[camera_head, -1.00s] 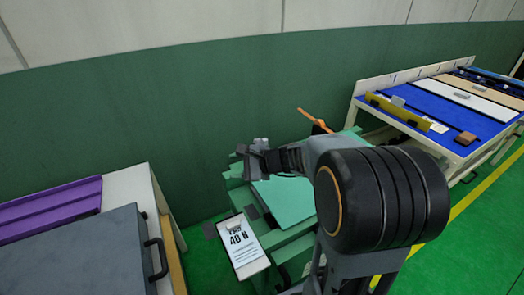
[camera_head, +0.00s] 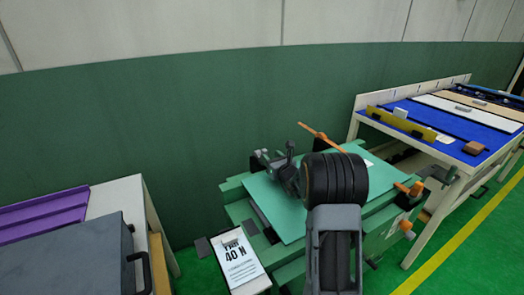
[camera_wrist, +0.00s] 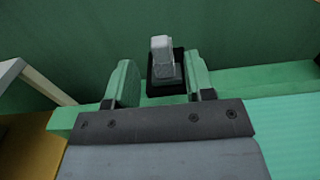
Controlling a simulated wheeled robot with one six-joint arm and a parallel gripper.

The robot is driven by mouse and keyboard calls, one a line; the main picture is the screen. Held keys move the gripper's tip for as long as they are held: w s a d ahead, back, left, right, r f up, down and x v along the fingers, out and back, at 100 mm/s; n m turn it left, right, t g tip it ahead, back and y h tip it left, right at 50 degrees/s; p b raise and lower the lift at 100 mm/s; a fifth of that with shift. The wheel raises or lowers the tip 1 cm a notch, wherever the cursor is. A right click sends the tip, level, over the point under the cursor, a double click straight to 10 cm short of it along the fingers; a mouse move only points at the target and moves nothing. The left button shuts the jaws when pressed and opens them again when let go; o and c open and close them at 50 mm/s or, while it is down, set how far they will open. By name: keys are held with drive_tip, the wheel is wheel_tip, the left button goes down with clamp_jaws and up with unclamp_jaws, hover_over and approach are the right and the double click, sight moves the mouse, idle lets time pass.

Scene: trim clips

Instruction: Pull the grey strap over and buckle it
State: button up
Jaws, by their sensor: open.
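My gripper (camera_head: 277,163) is open over the back left part of the green fixture (camera_head: 262,200). Its two fingers (camera_wrist: 163,83) show apart in the wrist view. Between them in that picture is a light grey upright block (camera_wrist: 163,50) on a black base (camera_wrist: 165,84). It stands by the fixture's green edge (camera_wrist: 262,80), and I cannot tell how far beyond the fingertips it is. It may be part of the grey strap or its buckle; I cannot tell. No long strap can be made out, and my arm hides part of the fixture.
A placard marked 40 N (camera_head: 238,262) is at the fixture's front. An orange lever (camera_head: 322,137) stands up at its back, with orange handles (camera_head: 408,190) at its right. A grey case (camera_head: 80,262) lies at left, and a blue-topped bench (camera_head: 455,142) is at right.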

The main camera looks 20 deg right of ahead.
sight(266, 152)
drive_tip(key=w, duration=0.5)
drive_tip(key=w+a, duration=0.1)
drive_tip(key=w, duration=0.1)
drive_tip(key=shift+w, duration=0.35)
clamp_jaws()
idle(0.3)
